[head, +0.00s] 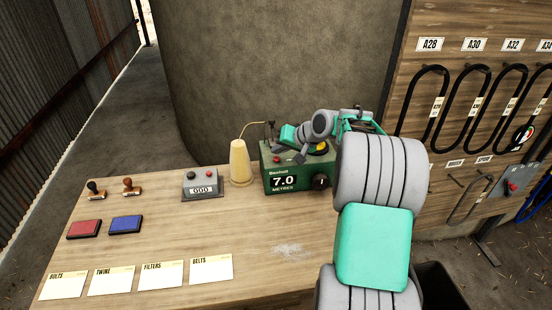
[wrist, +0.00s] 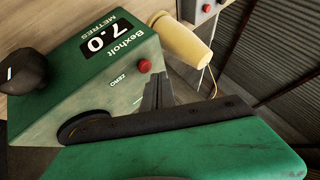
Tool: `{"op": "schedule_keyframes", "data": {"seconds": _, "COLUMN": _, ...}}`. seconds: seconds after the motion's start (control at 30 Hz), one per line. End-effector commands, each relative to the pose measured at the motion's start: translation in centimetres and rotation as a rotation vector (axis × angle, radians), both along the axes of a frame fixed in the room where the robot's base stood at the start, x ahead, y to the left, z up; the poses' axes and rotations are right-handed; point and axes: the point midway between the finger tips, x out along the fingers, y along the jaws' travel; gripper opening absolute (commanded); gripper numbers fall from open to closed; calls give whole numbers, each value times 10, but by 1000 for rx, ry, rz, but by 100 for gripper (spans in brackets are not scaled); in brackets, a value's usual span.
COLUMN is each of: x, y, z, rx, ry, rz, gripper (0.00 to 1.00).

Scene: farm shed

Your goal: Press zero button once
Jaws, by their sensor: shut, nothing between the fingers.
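The green Bexholt metre box (head: 266,183) stands at the back of the bench; its display reads 7.0 METRES. In the wrist view the same box (wrist: 115,85) fills the left side. A red button (wrist: 145,66) sits on its top, near the printed word ZERO. The button also shows small in the head view (head: 277,160). My gripper (head: 301,157) is over the top of the box, right of the button. In the wrist view my gripper's dark fingers (wrist: 158,80) are shut and empty, just beside the button. I cannot tell whether they touch the box.
A cream twine cone (head: 240,163) stands left of the box, its strand running to the box. A grey counter (head: 202,186) reading 000, two stamps, red and blue ink pads (head: 125,224) and several label cards lie further left. The bench front is mostly clear.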

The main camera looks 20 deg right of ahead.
Motion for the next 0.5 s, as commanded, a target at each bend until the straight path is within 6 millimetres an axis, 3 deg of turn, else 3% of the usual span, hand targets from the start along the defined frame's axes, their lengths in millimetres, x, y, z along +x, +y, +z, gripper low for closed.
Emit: {"op": "schedule_keyframes", "data": {"seconds": 0.5, "x": 0, "y": 0, "z": -6, "rx": 0, "ry": 1, "rz": 1, "gripper": 0}}
